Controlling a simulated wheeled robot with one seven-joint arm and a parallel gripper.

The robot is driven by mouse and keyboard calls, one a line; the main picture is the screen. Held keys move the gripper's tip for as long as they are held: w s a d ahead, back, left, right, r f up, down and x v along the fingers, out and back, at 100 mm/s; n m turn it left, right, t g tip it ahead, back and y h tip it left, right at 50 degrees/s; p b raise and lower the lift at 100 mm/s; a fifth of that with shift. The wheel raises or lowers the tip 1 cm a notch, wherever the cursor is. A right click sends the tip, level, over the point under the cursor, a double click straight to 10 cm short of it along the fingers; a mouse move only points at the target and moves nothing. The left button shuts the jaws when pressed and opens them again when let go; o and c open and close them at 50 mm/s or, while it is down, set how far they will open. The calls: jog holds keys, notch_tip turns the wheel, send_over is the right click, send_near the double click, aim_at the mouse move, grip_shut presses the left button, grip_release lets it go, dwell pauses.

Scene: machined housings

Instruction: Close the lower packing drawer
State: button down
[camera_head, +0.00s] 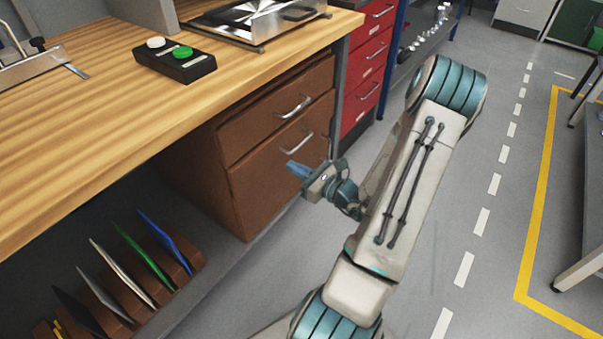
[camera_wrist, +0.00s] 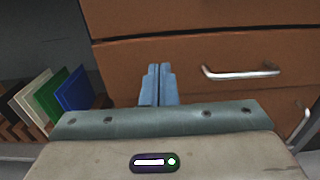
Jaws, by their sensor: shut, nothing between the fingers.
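The lower packing drawer (camera_head: 265,190) is the brown wooden front under the bench, with a silver handle (camera_head: 299,144). In the head view its front looks about level with the upper drawer (camera_head: 262,122); I cannot tell whether a small gap remains. My gripper (camera_head: 295,168) is in front of the lower drawer, below its handle in the picture, with its blue fingers pointing toward the front. In the wrist view the fingers (camera_wrist: 158,85) are together and empty against the brown fronts. Whether they touch the wood is unclear. The gripper body hides part of the lower front.
Upright folders (camera_head: 140,260) stand in a rack left of the drawers. A red drawer cabinet (camera_head: 368,60) is to the right. The wooden bench top (camera_head: 110,110) overhangs and carries a button box (camera_head: 175,62). Grey floor (camera_head: 500,130) is open to the right.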

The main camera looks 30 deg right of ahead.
aim_at(262, 150)
jog(key=b+x, duration=0.2)
jog(key=x, duration=0.7)
jog(key=shift+w, duration=0.15)
